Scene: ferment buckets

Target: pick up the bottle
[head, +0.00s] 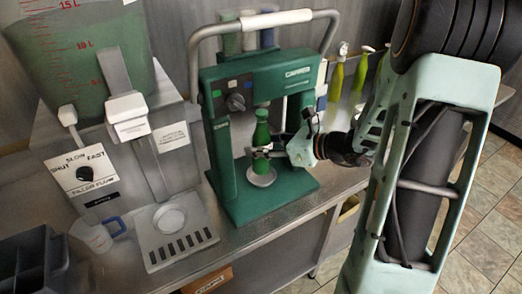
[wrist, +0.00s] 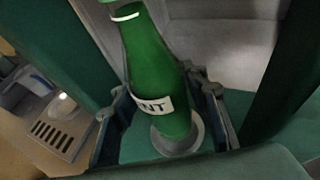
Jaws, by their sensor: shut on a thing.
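A green bottle (head: 262,133) with a white label stands upright in the green capping machine (head: 255,78), over its round pale base disc (head: 262,176). In the wrist view the bottle (wrist: 155,70) fills the middle, with part of the label lettering showing. My gripper (head: 262,150) reaches in from the right and is shut on the bottle at its body. In the wrist view the fingers (wrist: 165,110) sit on both sides of the bottle. I cannot tell whether the bottle's bottom touches the disc.
The machine's green posts flank the bottle closely, with its head above. Left of it stand a filler with a drip grate (head: 180,243), a measuring jug (head: 92,234) and a dark crate (head: 30,262). Spray bottles (head: 337,80) stand behind my arm. The counter's front edge is near.

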